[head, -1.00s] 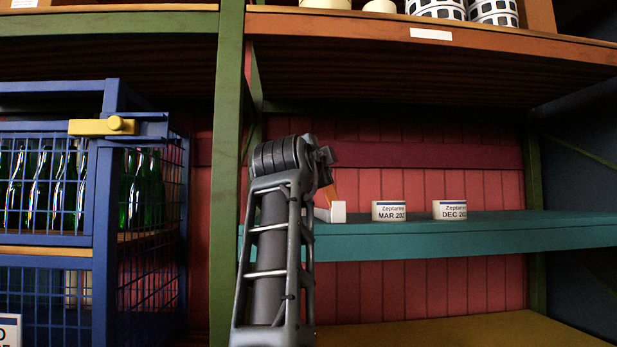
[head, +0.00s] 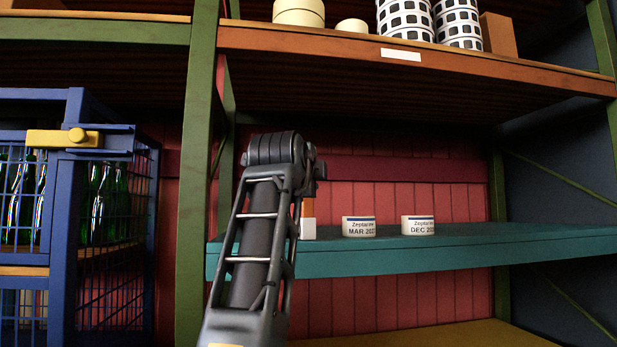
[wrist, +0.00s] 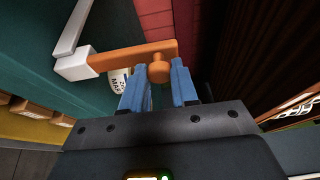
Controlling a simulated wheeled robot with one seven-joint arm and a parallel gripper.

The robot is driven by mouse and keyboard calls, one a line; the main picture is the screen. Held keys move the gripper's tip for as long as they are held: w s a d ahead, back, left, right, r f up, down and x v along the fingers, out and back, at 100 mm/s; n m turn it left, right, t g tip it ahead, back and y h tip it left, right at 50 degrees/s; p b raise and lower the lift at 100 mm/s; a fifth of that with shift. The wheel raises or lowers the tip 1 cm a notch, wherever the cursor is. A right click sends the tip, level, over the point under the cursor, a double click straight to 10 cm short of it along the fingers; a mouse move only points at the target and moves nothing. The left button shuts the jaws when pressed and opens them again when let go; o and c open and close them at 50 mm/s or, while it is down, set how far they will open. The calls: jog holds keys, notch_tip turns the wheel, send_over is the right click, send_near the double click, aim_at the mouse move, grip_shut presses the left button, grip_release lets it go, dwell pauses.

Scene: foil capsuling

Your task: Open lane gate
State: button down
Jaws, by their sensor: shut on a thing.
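In the wrist view an orange lever (wrist: 130,58) with a round knob (wrist: 158,72) runs out from a white bracket (wrist: 76,66) at the teal shelf, probably the lane gate. My gripper (wrist: 158,88) has its blue fingers on either side of the knob and is shut on it. In the head view my arm hides the gripper and most of the lever; only a small orange piece (head: 308,207) above a white piece (head: 307,229) shows right of the arm.
On the teal shelf (head: 430,252) stand two labelled white tubs, MAR (head: 358,227) and DEC (head: 418,225). A green post (head: 197,170) and a blue cage of bottles (head: 70,200) are left. An orange-brown shelf (head: 470,62) hangs overhead. The teal shelf's right part is clear.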

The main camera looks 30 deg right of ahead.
jog(key=c, duration=0.9)
grip_release()
jog(key=shift+v, duration=3.9)
